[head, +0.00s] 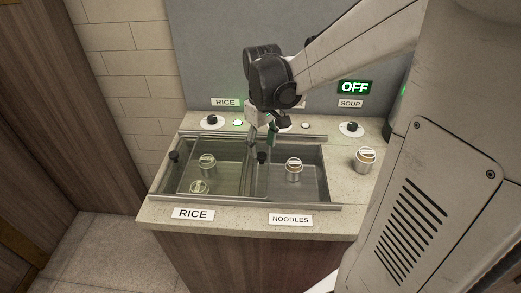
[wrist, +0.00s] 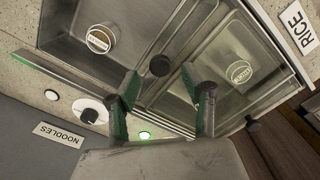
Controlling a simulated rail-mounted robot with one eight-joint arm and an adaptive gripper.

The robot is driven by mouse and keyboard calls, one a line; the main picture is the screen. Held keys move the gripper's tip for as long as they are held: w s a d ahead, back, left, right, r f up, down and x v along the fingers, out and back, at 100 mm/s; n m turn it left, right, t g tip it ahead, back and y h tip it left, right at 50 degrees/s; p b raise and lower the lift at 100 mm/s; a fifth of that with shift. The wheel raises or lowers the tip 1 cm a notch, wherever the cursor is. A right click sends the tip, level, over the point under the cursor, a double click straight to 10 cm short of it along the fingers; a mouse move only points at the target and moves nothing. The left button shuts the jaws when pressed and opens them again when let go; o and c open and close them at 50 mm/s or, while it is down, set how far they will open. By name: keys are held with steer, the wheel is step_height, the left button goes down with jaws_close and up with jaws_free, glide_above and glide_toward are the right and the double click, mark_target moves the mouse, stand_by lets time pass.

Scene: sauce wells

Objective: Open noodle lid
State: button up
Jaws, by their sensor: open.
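The noodle well (head: 313,185) is the right of two sunken wells, behind the NOODLES label (head: 291,219). A black knob (head: 262,157) stands at its left side, near the divider; the wrist view shows this knob (wrist: 160,65) too. Clear glass makes it hard to tell how far a lid covers the well. A labelled metal canister (head: 293,170) stands in the well, also in the wrist view (wrist: 100,39). My gripper (head: 262,134) is open and empty above the back edge near the divider. In the wrist view its fingers (wrist: 159,78) point toward the knob, apart from it.
The rice well (head: 222,182) lies left, with its own knob (head: 174,156) and canister (head: 207,165). Another canister (head: 364,160) stands on the right counter. Dials (head: 212,122) and a wall panel (head: 230,60) with an OFF sign (head: 355,87) are behind. The front counter is clear.

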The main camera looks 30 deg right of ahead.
step_height(320, 180, up, 9)
stand_by(0.3)
steer(key=shift+f, duration=0.1)
steer(key=s+a+m+t, duration=0.2)
steer(key=s+a+t, duration=0.5)
steer(key=s+a, duration=0.4)
steer(key=shift+s+a+f, duration=0.25)
steer(key=shift+s+f, duration=0.15)
steer(key=shift+s, duration=0.25)
stand_by(0.9)
